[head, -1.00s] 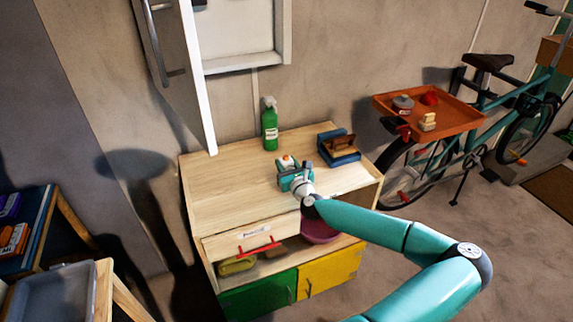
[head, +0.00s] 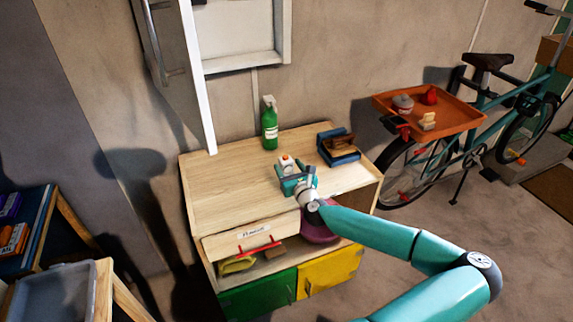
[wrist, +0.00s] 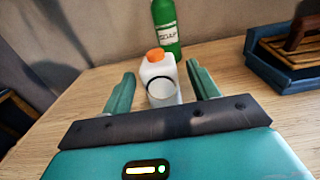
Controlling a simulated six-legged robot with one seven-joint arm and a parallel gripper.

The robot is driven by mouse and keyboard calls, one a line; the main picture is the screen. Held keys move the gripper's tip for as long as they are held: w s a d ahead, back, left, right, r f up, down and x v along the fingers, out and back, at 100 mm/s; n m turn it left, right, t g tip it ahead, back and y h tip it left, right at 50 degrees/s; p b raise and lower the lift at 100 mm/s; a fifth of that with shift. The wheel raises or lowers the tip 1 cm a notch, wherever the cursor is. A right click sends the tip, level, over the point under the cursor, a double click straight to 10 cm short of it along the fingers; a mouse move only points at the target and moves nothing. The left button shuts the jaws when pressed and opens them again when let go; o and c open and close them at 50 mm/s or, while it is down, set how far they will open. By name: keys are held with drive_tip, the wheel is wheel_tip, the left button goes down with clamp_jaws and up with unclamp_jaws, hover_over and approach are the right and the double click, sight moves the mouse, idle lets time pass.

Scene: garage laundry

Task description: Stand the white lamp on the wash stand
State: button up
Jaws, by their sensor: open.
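The white lamp (head: 287,166) stands upright on the pale wood top of the wash stand (head: 226,190). In the wrist view the white lamp (wrist: 158,72) has an orange top and a round dark-rimmed front facing me. My gripper (head: 296,180) is on the near side of the lamp, low over the stand's top. In the wrist view my gripper (wrist: 161,84) is open, with one teal finger to each side of the lamp. Gaps show between the lamp and both fingers. The lamp's lower front is hidden behind the gripper body.
A green soap bottle (head: 270,128) stands behind the lamp. A blue tray (head: 338,152) with a brown brush-like thing sits at the back right. The stand's left half is clear. A white cabinet door (head: 197,80) hangs open above. A bicycle with an orange tray (head: 458,118) stands right.

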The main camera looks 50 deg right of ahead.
drive_tip(key=v, duration=0.9)
drive_tip(key=shift+s+a, duration=0.15)
